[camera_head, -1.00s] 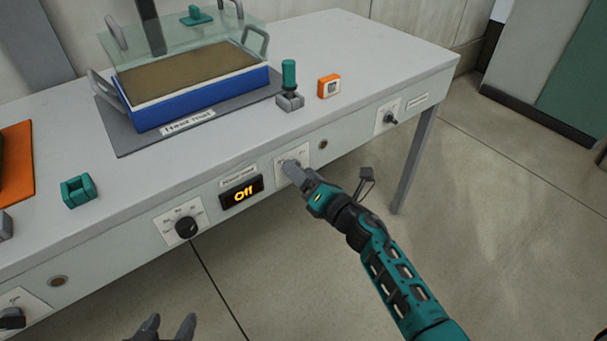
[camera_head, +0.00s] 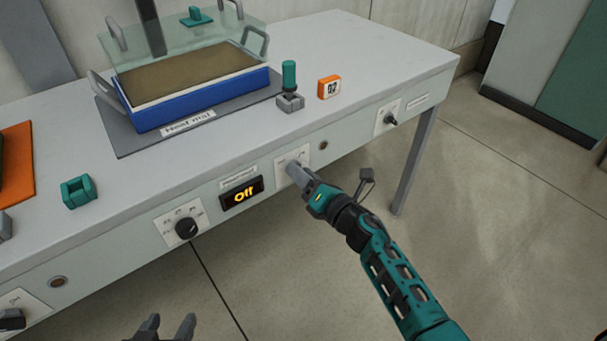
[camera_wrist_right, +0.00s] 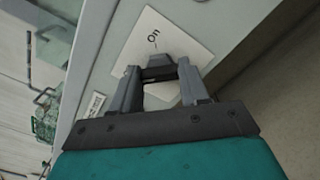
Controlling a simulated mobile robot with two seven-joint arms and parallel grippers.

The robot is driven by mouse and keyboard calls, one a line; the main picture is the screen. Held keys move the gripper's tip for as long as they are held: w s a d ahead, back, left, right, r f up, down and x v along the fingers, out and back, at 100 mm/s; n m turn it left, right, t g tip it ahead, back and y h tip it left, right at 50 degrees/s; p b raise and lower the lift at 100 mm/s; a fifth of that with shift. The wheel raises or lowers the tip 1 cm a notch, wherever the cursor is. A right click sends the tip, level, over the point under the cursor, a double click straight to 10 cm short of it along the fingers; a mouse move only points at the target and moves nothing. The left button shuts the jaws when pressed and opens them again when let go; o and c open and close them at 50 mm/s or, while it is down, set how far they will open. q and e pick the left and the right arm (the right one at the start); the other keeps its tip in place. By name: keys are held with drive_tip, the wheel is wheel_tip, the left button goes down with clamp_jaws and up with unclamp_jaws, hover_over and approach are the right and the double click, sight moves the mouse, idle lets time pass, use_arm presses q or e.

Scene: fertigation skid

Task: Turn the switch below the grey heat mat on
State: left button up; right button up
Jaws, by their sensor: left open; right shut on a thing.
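The grey heat mat (camera_head: 122,135) lies on the bench under a blue tray (camera_head: 200,97) of brown soil with a clear lid. Below it, on the bench front, a display (camera_head: 242,192) reads "Off". Right of the display is a pale switch plate (camera_head: 281,164). My right gripper (camera_head: 295,172) is at this plate. In the right wrist view the right gripper (camera_wrist_right: 160,80) is shut on a dark switch knob (camera_wrist_right: 159,73), and the plate (camera_wrist_right: 170,42) shows "On". My left gripper (camera_head: 168,328) is open and empty at the bottom edge, away from the bench.
A black dial (camera_head: 186,228) is left of the display, and another knob (camera_head: 390,119) is at the right end. On the bench stand a teal-handled tool in a grey holder (camera_head: 290,101), an orange timer (camera_head: 329,87) and a teal block (camera_head: 78,191). The floor at right is clear.

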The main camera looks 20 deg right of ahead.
drive_tip(key=shift+m, duration=0.3)
drive_tip(key=m+p, duration=0.5)
drive_tip(key=m, duration=1.2)
drive_tip(key=shift+f, duration=0.1)
idle(0.5)
drive_tip(key=o, duration=1)
drive_tip(key=shift+c, duration=0.2)
drive_tip(key=shift+o, duration=0.5)
